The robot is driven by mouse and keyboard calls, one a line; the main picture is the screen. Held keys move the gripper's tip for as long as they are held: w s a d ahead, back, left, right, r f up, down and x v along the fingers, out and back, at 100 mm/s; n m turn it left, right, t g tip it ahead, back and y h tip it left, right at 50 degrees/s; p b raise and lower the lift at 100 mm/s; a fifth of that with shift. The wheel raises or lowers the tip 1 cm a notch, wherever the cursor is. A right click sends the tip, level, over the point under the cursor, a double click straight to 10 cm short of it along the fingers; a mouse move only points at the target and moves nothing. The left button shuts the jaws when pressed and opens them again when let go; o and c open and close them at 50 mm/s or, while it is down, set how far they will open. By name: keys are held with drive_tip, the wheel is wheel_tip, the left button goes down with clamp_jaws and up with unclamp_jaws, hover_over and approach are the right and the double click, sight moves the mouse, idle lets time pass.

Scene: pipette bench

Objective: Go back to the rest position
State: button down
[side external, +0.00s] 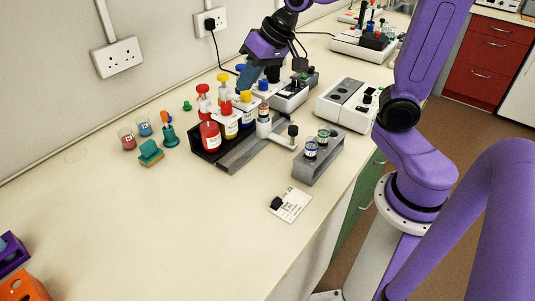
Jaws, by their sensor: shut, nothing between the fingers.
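My gripper (246,80) is at the top centre of the side external view, at the end of my purple arm. Its blue-grey fingers point down and to the left and are shut, with nothing seen between them. The fingertips are above or in front of the bottles at the back of a dark rack (207,146); I cannot tell whether they touch one.
A grey block with vials (318,163) stands right of the rack. A card with a black clip (292,206) lies in front. White instruments (347,101) stand behind. Small beakers (127,140) and a green-topped sponge (150,152) are at left.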

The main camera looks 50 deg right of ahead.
drive_tip(key=s+f+n+g+h, duration=0.1)
drive_tip(key=s+n, duration=0.5)
drive_tip(key=s, duration=0.6)
drive_tip(key=s+f+n+g+h, duration=0.1)
drive_tip(key=s+f+n+g, duration=0.3)
drive_tip(key=s, duration=0.8)
wheel_tip(320, 180, down, 2)
drive_tip(key=n, duration=0.3)
drive_tip(key=shift+a+f+h, duration=0.15)
drive_tip(key=shift+a+h, duration=0.1)
drive_tip(key=shift+h, duration=0.05)
